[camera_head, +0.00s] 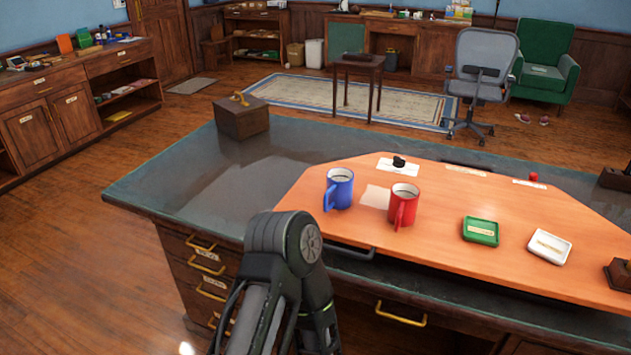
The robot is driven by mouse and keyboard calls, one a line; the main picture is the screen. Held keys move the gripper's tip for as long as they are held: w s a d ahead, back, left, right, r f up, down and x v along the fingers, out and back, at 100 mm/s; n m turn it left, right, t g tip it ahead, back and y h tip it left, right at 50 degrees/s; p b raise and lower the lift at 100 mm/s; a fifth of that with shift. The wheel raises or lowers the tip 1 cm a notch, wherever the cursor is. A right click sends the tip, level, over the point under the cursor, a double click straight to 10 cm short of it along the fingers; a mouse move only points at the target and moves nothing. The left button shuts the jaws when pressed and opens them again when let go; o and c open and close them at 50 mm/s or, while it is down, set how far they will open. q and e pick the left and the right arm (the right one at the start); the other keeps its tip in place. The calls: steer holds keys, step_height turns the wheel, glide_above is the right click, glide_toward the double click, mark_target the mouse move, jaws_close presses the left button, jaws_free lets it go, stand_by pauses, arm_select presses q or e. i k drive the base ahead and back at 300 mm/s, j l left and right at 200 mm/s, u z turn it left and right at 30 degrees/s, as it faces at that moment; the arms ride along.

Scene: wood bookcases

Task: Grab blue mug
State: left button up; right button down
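The blue mug (340,188) stands upright near the left end of the orange board (450,240) on the desk. Its handle points to the front left. The red mug (405,206) stands just to its right, apart from it, with its handle toward me. One of my arms rises from the bottom, left of the middle, and bends in front of the desk, nearer to me than the blue mug. Neither gripper shows, so I cannot see whether they hold anything. No gripper touches the blue mug.
A white paper (375,197) lies between the mugs. A green tray (481,231) and a white tray (549,247) lie to the right. A brown box (241,116) stands on the desk's (185,180) far left.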

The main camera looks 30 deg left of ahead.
mark_target(338, 195)
steer(key=u, duration=1)
steer(key=z, duration=0.3)
